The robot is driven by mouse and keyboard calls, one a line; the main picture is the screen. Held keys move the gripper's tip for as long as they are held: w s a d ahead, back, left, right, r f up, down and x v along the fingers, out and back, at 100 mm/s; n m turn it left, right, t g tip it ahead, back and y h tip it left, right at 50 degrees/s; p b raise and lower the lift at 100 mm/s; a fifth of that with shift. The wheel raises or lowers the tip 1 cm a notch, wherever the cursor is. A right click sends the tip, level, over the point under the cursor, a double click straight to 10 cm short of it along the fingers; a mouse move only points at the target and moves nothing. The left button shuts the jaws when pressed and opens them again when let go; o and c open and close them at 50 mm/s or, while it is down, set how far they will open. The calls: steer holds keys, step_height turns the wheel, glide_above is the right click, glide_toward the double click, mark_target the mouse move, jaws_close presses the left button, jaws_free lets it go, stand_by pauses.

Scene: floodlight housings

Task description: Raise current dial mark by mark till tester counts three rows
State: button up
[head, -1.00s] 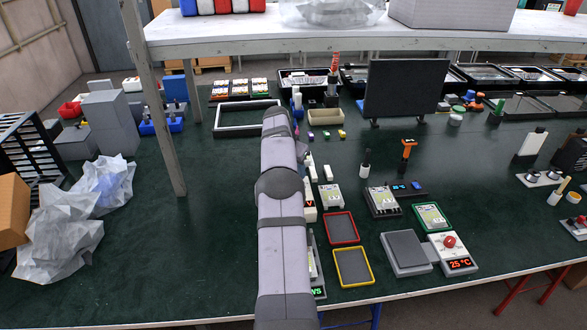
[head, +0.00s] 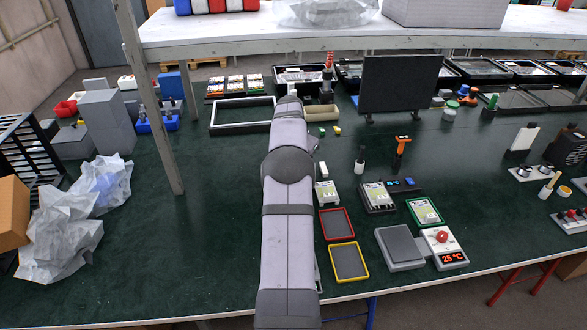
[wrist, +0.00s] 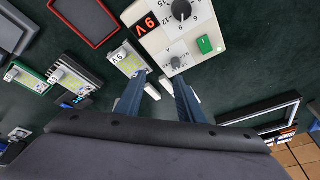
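A cream supply unit (wrist: 190,30) with a lit red display (wrist: 145,27) lies ahead of my gripper in the wrist view. It carries a large black dial (wrist: 181,10), a smaller grey dial (wrist: 178,62) with a printed scale, and a green switch (wrist: 205,44). I cannot tell which dial is labelled current. My gripper (wrist: 160,78) is open and empty, its blue fingers apart, just short of the grey dial. In the head view my arm hides the gripper and supply. A device with a small blue display (head: 403,183), possibly the tester, stands right of the arm; its reading is too small to tell.
A labelled board (wrist: 128,61) lies close left of the supply. Red (head: 336,223) and yellow (head: 349,262) trays lie right of my arm. A grey plate unit (head: 400,247) adjoins a box showing 25 °C (head: 444,247).

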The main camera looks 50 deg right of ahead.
steer(key=w+n, duration=0.1)
steer(key=w+f+n+t, duration=0.1)
steer(key=n, duration=0.1)
steer(key=f+n, duration=0.1)
steer(key=shift+w+n, duration=0.3)
steer(key=shift+w, duration=0.1)
steer(key=shift+f, duration=0.1)
steer(key=shift+p+x, duration=1)
steer(key=shift+x, duration=2.5)
steer(key=shift+w, duration=0.1)
jaws_close()
